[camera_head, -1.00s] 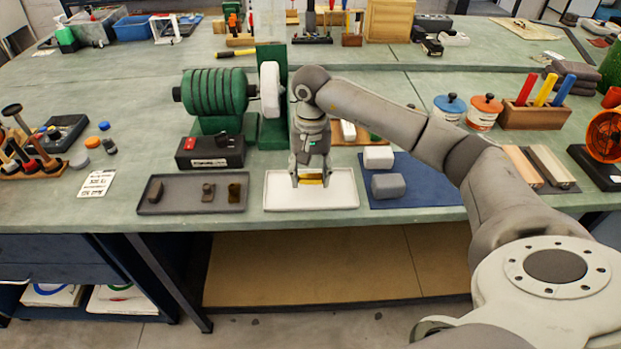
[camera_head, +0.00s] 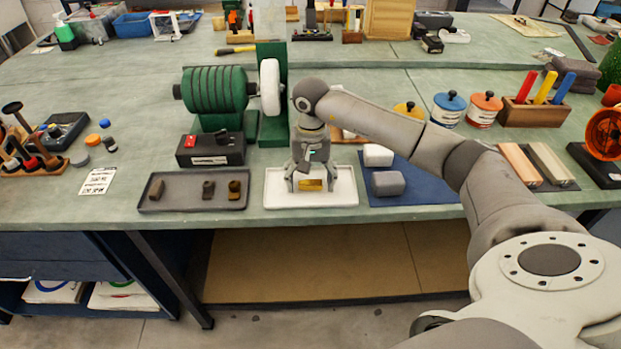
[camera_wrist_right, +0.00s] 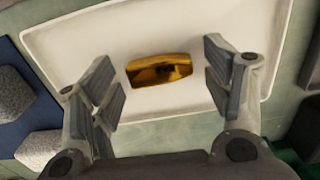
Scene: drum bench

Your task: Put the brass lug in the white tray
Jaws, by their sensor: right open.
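The brass lug (camera_head: 312,185) is a small, shiny golden block. It lies in the white tray (camera_head: 343,193) near the bench's front edge. In the right wrist view the lug (camera_wrist_right: 158,69) sits on the tray's white floor (camera_wrist_right: 80,45), with clear space on either side of it. My right gripper (camera_head: 311,188) points down over the tray with its fingers spread. In the wrist view its two fingers (camera_wrist_right: 164,78) stand apart on both sides of the lug, without visible contact. My left gripper is not in view.
A dark tray (camera_head: 165,205) with small brownish parts lies to the left. A blue mat (camera_head: 425,188) with pale blocks lies to the right. Behind are a black box with a red button (camera_head: 210,150) and a green-drummed machine with a white wheel (camera_head: 215,92).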

